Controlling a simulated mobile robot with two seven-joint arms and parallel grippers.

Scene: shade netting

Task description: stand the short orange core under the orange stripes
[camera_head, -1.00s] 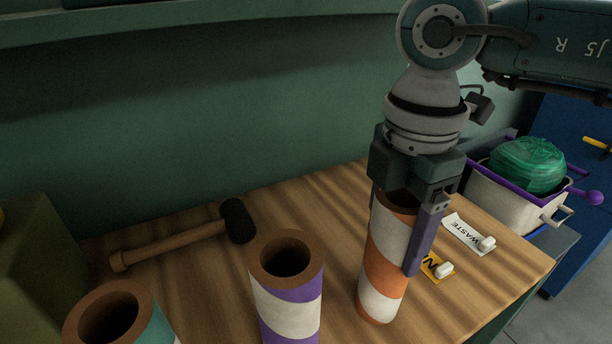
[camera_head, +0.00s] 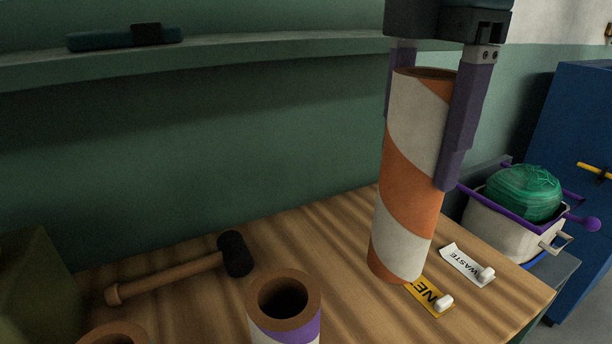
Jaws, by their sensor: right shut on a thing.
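The orange-and-white striped core (camera_head: 410,190) is upright, with a slight tilt, in my right gripper (camera_head: 425,165). The gripper's two purple fingers are shut on its upper part, one on each side. The core's lower end appears raised off the wooden table (camera_head: 340,240), above and beside the yellow label. A purple-and-white striped core (camera_head: 285,305) stands at the front middle. Another core (camera_head: 112,335) shows only its brown rim at the bottom left. My left gripper is not in view.
A mallet (camera_head: 180,275) lies at the back left of the table. A yellow label (camera_head: 432,298) and a white "WASTE" label (camera_head: 467,264) lie near the right edge. A white bin (camera_head: 505,228) holding a green bundle (camera_head: 524,192) stands beyond. A shelf (camera_head: 270,50) runs along the wall.

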